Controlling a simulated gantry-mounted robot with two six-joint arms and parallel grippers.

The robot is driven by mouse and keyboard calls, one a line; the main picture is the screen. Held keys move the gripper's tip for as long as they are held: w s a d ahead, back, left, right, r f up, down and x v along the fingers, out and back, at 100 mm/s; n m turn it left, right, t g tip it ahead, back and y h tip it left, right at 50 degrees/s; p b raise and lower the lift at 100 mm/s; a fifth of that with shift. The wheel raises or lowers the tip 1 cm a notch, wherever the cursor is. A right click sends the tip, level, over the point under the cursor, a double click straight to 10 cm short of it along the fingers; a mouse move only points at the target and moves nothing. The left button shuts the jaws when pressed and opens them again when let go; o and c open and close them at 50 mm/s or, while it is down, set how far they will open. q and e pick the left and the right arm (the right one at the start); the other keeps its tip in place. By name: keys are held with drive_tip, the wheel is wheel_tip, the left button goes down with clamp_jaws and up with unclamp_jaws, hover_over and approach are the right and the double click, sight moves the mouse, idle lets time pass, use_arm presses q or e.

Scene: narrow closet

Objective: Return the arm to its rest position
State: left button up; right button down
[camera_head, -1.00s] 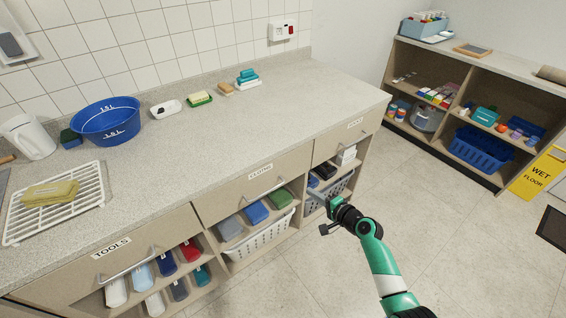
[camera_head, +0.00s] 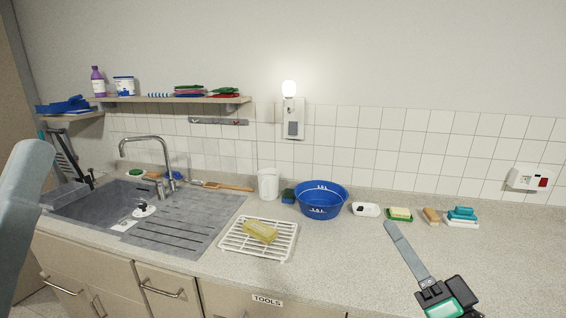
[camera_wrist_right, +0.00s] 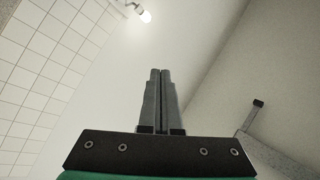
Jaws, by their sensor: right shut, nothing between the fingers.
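My right gripper (camera_head: 388,226) is over the right part of the counter in the head view, its slim grey fingers pointing up and to the left in the picture. In the right wrist view the two fingers of this gripper (camera_wrist_right: 160,72) lie side by side, shut, with nothing between them. They point toward the plain wall and ceiling. Only a short black and green part of the right arm shows at the lower edge of the head view. I make out no left gripper in these views.
The counter (camera_head: 340,250) holds a white drying rack (camera_head: 282,243) with a yellow cloth, a blue basin (camera_head: 320,200), a white jug (camera_head: 268,183), soap dishes and brushes. The sink (camera_head: 105,203) and tap are at left, under a shelf (camera_head: 150,99).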

drive_tip(key=s+a+r+n+t+y, duration=0.1)
drive_tip(key=s+a+r+n, duration=0.15)
drive_tip(key=r, duration=0.35)
drive_tip(key=s+a+r+n+t+y, duration=0.1)
drive_tip(key=s+a+r+n, duration=0.1)
drive_tip(key=s+a+r, duration=0.3)
drive_tip(key=s+d+r+n+t+h, duration=0.3)
drive_tip(key=s+d+r+t+h, duration=0.15)
drive_tip(key=s+r, duration=0.4)
wheel_tip(320, 180, up, 38)
drive_tip(key=p, duration=3.8)
drive_tip(key=shift+d+f+g, duration=0.2)
drive_tip(key=shift+d+g, duration=0.1)
drive_tip(key=shift+g, duration=0.15)
